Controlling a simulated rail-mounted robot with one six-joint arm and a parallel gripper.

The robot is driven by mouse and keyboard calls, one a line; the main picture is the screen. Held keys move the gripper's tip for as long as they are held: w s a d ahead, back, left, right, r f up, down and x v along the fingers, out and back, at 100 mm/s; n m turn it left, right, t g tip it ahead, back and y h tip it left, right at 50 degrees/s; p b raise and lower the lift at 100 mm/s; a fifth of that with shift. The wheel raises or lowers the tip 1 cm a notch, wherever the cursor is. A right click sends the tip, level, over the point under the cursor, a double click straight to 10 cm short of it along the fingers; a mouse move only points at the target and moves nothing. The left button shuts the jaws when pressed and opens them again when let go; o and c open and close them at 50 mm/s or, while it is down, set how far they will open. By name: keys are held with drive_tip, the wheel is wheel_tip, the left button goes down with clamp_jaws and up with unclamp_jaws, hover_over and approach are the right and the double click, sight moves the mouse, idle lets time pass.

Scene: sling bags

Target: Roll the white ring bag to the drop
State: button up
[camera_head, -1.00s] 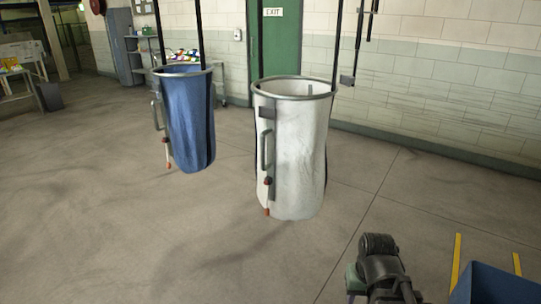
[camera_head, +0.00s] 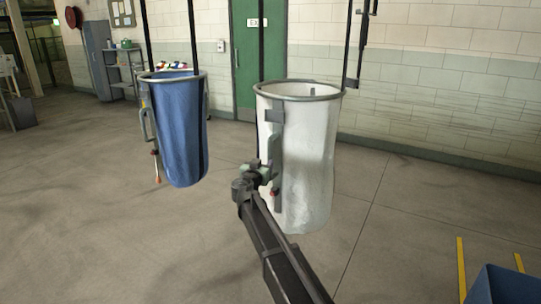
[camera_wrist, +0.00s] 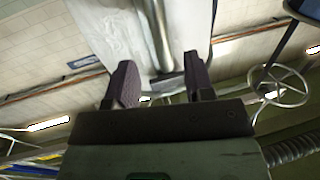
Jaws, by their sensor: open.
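The white ring bag (camera_head: 310,165) hangs upright from its grey metal ring, held by dark straps, a little right of centre in the head view. A grey handle (camera_head: 277,150) runs down its left side, with a red-tipped part below. My gripper (camera_head: 266,172) is at the handle's left side and partly hides it. In the wrist view my gripper (camera_wrist: 160,78) is open, its two dark fingers apart. The handle's metal tube (camera_wrist: 158,35) lies ahead, between the finger directions, against the white bag (camera_wrist: 105,30). I cannot tell whether the fingers touch it.
A blue ring bag (camera_head: 180,130) hangs just left of the white one. A blue bin (camera_head: 500,285) sits at the lower right beside yellow floor stripes (camera_head: 461,268). A green door and block wall stand behind. The concrete floor between is clear.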

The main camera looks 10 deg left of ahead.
sight(269, 157)
drive_tip(key=x, duration=0.9)
drive_tip(key=shift+w+d, duration=0.1)
drive_tip(key=shift+w, duration=0.3)
clamp_jaws()
